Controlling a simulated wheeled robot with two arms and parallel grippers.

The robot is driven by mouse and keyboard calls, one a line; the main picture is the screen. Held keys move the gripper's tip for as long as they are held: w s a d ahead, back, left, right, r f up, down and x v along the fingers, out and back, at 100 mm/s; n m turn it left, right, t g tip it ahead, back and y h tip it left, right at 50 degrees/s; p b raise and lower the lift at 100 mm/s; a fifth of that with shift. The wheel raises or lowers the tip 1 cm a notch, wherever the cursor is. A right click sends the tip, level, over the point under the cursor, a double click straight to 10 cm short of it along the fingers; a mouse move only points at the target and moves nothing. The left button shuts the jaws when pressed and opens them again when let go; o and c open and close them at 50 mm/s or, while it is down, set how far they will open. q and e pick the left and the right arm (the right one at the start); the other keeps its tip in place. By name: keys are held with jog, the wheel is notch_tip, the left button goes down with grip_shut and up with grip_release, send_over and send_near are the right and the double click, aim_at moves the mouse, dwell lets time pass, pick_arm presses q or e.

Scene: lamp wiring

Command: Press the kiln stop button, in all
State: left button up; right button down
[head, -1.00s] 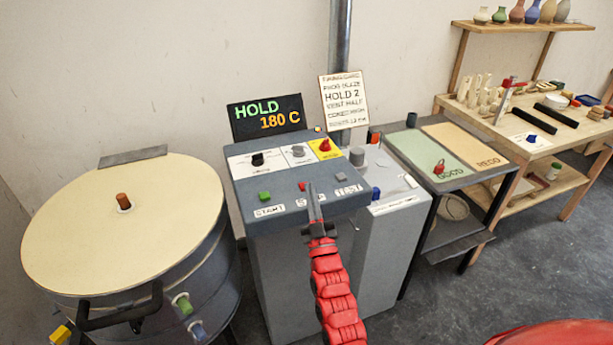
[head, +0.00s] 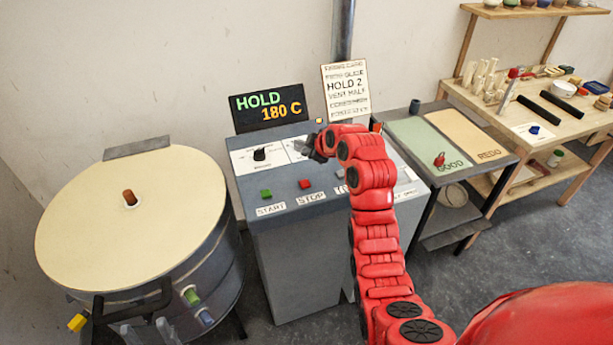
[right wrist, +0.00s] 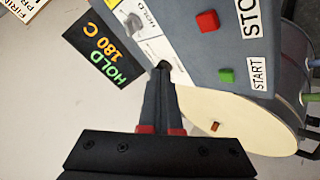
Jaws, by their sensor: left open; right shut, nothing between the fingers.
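The red stop button (head: 305,184) sits on the sloped grey kiln console (head: 285,222), above its STOP label (head: 311,198). It also shows in the right wrist view (right wrist: 207,21), where no finger touches it. My right gripper (head: 311,151) is shut and empty, above the upper part of the panel, behind the button. In the right wrist view its closed fingertips (right wrist: 161,70) lie in front of the white dial strip. My left gripper (head: 147,332) is open at the bottom left, in front of the kiln. The display (head: 267,108) reads HOLD 180 C.
A green start button (head: 265,193) lies left of the stop button. A black knob (head: 259,154) stands on the panel. The round kiln (head: 130,215) stands at left. A table with GOOD and REDO areas (head: 468,139) stands at right. My right arm hides the console's right part.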

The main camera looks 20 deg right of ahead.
jog(key=shift+s, duration=0.25)
jog(key=shift+f, duration=0.1)
send_over(308, 185)
notch_tip(308, 185, down, 6)
jog(key=shift+w+r, duration=0.1)
jog(key=shift+f+b, duration=0.5)
jog(key=shift+f, duration=0.35)
jog(key=shift+f+b, duration=0.45)
jog(key=shift+f, duration=0.1)
jog(key=shift+r, duration=0.1)
